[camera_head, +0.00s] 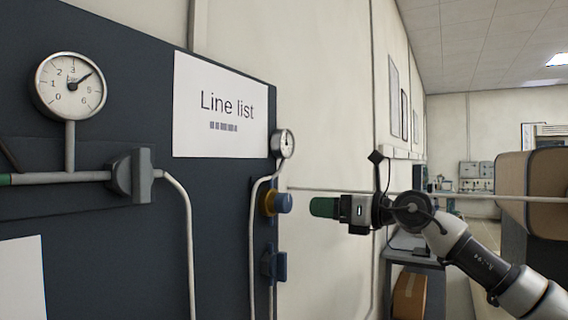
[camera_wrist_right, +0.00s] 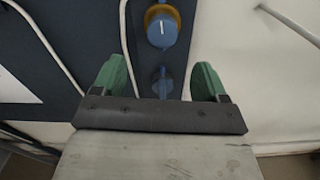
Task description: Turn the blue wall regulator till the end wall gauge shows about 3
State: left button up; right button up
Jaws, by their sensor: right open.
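The blue regulator knob (camera_head: 284,202) sticks out from an orange collar (camera_head: 267,202) on the pipe at the panel's right end. In the right wrist view the knob (camera_wrist_right: 162,33) faces me with a white mark pointing up. A small round gauge (camera_head: 286,143) sits above it, seen obliquely; its reading is too small to tell. My right gripper (camera_head: 324,207) is open and empty, its green fingers just right of the knob with a gap in the picture. In the right wrist view the knob lies above the space between my fingertips (camera_wrist_right: 160,78). My left gripper is not in view.
A blue valve (camera_head: 274,265) is below the knob. A larger gauge (camera_head: 70,85) on the dark panel (camera_head: 225,185) reads about 4, with a grey valve (camera_head: 131,175) near it. A "Line list" sheet (camera_head: 220,137) hangs there. A cardboard box (camera_head: 409,295) stands lower right.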

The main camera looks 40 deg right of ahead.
aim_at(288, 202)
jog(key=p+x, duration=0.5)
jog(key=p, duration=0.1)
jog(key=p+x, duration=0.3)
jog(key=shift+w+d+r+p, duration=0.15)
jog(key=shift+w+r+p, duration=0.2)
jog(key=shift+w, duration=0.05)
jog(key=shift+w+a+f+p, duration=0.1)
jog(key=shift+w+p, duration=0.1)
jog(key=shift+w, duration=0.15)
jog(key=shift+w+a+f+p, duration=0.15)
jog(key=shift+w+p, duration=0.05)
jog(key=shift+w, duration=0.15)
